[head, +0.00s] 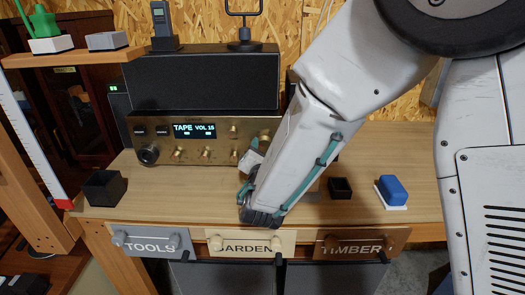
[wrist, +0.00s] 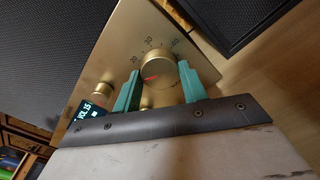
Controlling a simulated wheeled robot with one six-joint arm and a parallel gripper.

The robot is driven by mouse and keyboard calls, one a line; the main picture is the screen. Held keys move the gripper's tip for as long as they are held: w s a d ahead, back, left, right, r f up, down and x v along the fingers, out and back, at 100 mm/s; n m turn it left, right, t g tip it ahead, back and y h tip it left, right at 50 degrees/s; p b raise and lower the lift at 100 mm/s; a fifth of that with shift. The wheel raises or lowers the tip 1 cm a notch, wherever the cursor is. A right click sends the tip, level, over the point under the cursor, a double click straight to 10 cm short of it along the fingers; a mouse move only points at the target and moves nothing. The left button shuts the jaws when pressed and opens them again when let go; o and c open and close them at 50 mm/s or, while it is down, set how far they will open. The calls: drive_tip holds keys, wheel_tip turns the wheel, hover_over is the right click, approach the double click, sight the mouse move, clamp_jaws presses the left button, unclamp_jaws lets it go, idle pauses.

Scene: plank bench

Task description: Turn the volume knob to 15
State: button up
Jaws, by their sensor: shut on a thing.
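The gold receiver (head: 170,128) stands on the bench, and its lit display (head: 194,130) reads "TAPE VOL 15". It also shows tilted in the wrist view, where the display (wrist: 92,108) is partly cut off by my gripper. The large gold volume knob (wrist: 158,66) has a red pointer mark toward its lower left, with scale numbers around it. My gripper (wrist: 160,74) has its teal fingers on either side of the knob, closed on it. In the head view my arm covers most of the knob and the fingertips.
A black speaker (head: 200,78) sits on top of the receiver. A black open box (head: 105,188), a small dark box (head: 340,188) and a blue block (head: 392,190) on a white pad stand on the bench. Labelled drawers (head: 250,243) line the front edge.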

drive_tip(key=shift+m, duration=0.6)
drive_tip(key=o, duration=1)
drive_tip(key=shift+m, duration=0.3)
drive_tip(key=s, duration=0.8)
drive_tip(key=shift+a, duration=0.15)
